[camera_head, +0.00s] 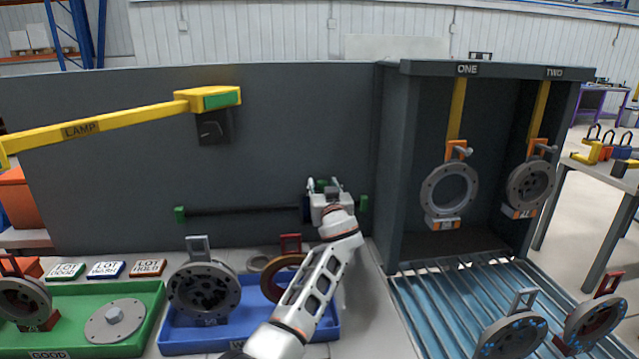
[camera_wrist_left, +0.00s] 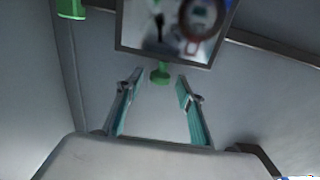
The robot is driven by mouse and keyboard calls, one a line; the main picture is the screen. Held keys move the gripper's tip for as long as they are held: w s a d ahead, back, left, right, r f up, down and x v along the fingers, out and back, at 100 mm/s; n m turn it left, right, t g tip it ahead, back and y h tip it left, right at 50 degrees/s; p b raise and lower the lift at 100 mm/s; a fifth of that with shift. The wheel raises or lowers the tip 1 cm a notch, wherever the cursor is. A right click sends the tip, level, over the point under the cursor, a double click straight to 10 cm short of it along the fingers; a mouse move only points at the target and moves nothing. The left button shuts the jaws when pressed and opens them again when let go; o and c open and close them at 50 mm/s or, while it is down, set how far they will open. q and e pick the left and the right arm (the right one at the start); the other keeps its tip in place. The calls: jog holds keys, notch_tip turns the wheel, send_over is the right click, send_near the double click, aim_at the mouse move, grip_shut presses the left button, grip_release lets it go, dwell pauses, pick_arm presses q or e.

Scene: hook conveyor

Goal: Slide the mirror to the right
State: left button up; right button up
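The mirror (camera_wrist_left: 172,28) shows at the top of the left wrist view as a dark-framed panel with a blurred reflection. A green knob (camera_wrist_left: 160,74) sits at its edge. In the head view, my left gripper (camera_head: 324,186) is at the wall rail (camera_head: 245,210), near its right green end stop (camera_head: 364,203), and hides most of the mirror. In the wrist view, my left gripper (camera_wrist_left: 160,88) is open, its fingers on either side of the knob with gaps visible. Whether it touches the mirror cannot be told. My right gripper is not in view.
The rail's left green end stop (camera_head: 180,215) has bare wall around it. A yellow lamp arm (camera_head: 130,117) reaches over at upper left. A dark booth (camera_head: 392,170) stands to the right. Green (camera_head: 75,292) and blue (camera_head: 180,337) trays with parts lie below.

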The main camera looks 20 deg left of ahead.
pick_arm(q)
jog(key=shift+w+a, duration=0.1)
jog(key=shift+w, duration=0.15)
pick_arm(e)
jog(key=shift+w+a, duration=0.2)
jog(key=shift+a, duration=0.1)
pick_arm(q)
jog(key=shift+c, duration=0.5)
